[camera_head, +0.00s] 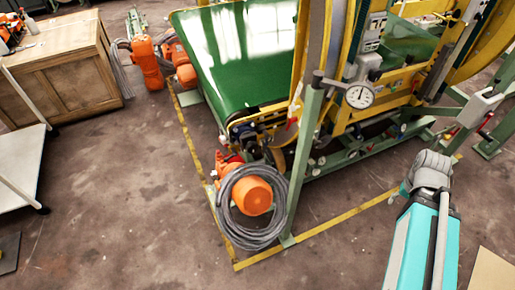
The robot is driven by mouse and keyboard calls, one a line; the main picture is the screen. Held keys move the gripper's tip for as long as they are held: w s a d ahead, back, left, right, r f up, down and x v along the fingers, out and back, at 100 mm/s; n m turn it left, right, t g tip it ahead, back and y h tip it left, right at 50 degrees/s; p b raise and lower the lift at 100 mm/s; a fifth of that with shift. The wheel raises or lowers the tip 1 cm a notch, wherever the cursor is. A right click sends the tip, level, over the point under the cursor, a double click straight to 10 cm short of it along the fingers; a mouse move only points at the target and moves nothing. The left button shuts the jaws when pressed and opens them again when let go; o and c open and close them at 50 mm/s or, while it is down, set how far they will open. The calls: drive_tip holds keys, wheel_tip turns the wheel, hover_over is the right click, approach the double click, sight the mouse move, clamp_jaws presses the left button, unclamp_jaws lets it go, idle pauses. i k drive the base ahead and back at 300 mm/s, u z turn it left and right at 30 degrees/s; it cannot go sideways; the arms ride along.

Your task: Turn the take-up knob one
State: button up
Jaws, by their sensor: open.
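The machine's yellow and green frame (312,130) stands at the upper right with a green belt bed (235,65). Several small fittings and knob-like parts show on the frame, but I cannot tell which one is the take-up knob. My gripper is not visible in this view.
An orange motor (252,195) with a coil of grey cable (237,232) sits on the floor by a green post. A teal and white box-like body (412,245) stands at the lower right. A wooden cabinet (68,88) is at the left. The central-left floor is clear.

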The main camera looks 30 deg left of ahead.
sight(223, 139)
drive_tip(key=z, duration=0.6)
drive_tip(key=k, duration=0.25)
drive_tip(key=u, duration=1.85)
